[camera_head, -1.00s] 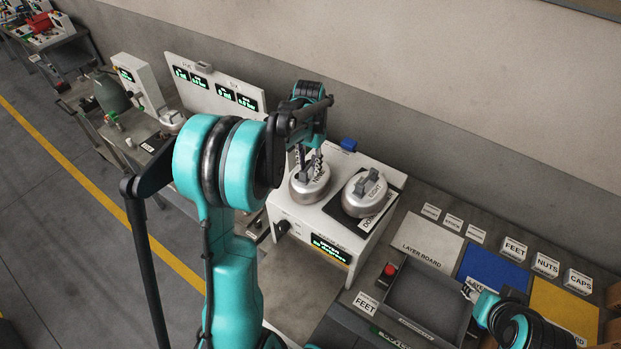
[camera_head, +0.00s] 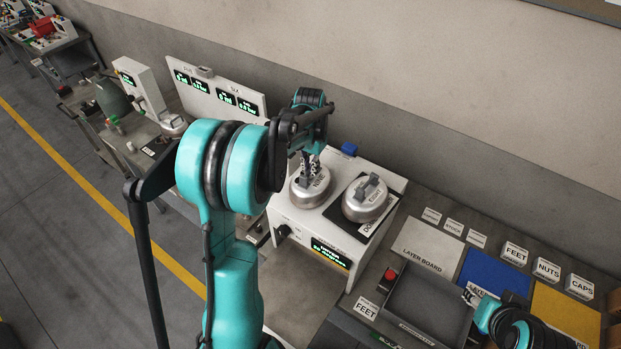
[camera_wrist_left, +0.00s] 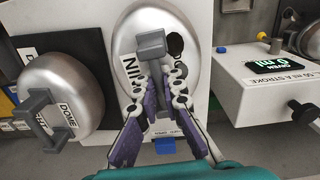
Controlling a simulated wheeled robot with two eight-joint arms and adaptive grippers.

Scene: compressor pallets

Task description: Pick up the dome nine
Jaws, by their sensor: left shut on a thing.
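The dome nine (camera_head: 305,200) is a silver dome with a grey handle and a NINE label, at the left on top of the white cabinet (camera_head: 287,222). My left gripper (camera_head: 308,167) is over it, its fingers shut on the handle. In the left wrist view the dome (camera_wrist_left: 184,28) is face on, with the left gripper (camera_wrist_left: 158,72) at the handle and partly covering the label. I see no clear gap under the dome. My right gripper (camera_head: 470,293) is at the lower right beside the grey tray; its fingers are too small to read.
A second silver dome (camera_head: 362,212), labelled EIGHT, sits close on the right on a black pad. A grey tray (camera_head: 428,302), a red button (camera_head: 390,273) and a blue mat (camera_head: 490,270) lie on the bench to the right. A display panel (camera_head: 213,90) stands behind on the left.

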